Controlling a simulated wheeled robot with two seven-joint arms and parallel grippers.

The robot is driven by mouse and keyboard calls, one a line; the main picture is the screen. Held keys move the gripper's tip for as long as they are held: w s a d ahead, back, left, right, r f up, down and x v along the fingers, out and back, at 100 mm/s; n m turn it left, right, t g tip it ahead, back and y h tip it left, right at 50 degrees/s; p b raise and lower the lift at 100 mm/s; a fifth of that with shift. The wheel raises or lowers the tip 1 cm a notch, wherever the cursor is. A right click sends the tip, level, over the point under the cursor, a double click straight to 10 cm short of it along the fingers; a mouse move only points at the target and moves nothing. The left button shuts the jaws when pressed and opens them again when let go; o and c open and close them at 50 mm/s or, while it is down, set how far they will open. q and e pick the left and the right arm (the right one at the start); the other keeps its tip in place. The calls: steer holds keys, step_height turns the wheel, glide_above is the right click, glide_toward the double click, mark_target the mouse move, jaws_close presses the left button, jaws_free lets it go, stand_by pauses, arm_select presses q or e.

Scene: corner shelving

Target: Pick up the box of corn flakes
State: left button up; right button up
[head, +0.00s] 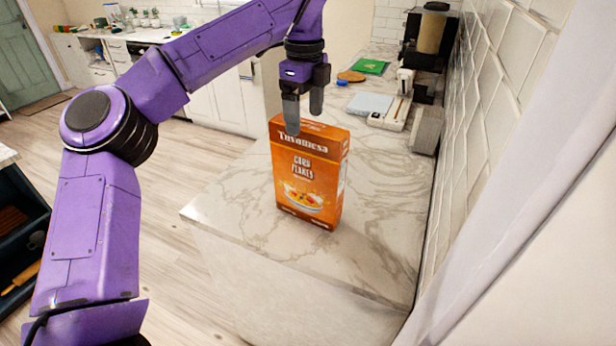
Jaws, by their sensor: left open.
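The orange box of corn flakes (308,178) stands upright on the marble counter (382,222), near its front end. Its printed front faces me, with a bowl picture on it. My left gripper (303,118) points down at the top of the box, with its two grey fingers apart. One finger overlaps the box's upper front edge in the picture; whether it touches the box I cannot tell. Nothing is held between the fingers. My right gripper is not in view.
Behind the box lie a green board (369,66), a pale grey slab (370,105) and a coffee machine (428,40). A tiled wall (490,110) bounds the counter on the right. Open wooden floor (190,260) lies left of the counter.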

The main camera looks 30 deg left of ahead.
mark_target(308, 126)
arm_select(q)
steer(key=f, duration=0.2)
steer(key=f+p, duration=0.1)
steer(key=f, duration=0.1)
steer(key=shift+w+d+f, duration=0.1)
steer(key=shift+d, duration=0.25)
steer(key=shift+w+a+f, duration=0.1)
steer(key=shift+f, duration=0.2)
steer(key=shift+r, duration=0.15)
jaws_close()
